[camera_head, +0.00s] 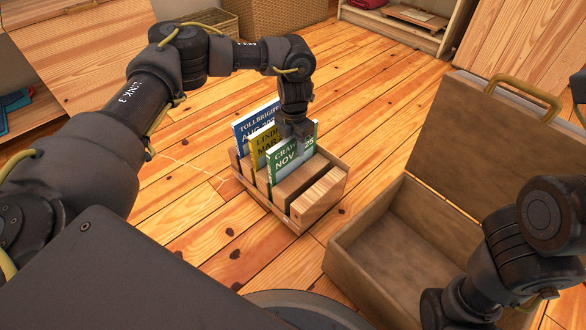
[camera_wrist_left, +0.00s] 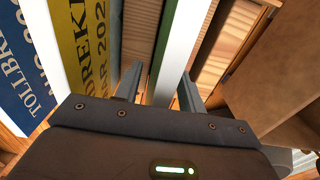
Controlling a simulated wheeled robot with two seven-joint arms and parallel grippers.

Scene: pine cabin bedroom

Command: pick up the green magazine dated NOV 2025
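The green magazine (camera_head: 284,168) with "NOV" and a partly covered year ending in 25 stands upright in a wooden rack (camera_head: 252,179), the front one of three. My left gripper (camera_head: 303,132) points down over its top right part and covers some of its print. In the left wrist view its two fingers (camera_wrist_left: 160,88) are apart, one on each side of the magazine's pale top edge (camera_wrist_left: 183,40), with a gap at the left finger. My right arm shows at the lower right of the head view; its gripper does not show.
An olive-yellow magazine (camera_head: 262,143) marked "MAR" and a blue one (camera_head: 247,121) marked "AUG" stand behind it. An open, empty wooden case (camera_head: 360,262) with its lid raised lies right of the rack. The plank floor left of the rack is mostly clear.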

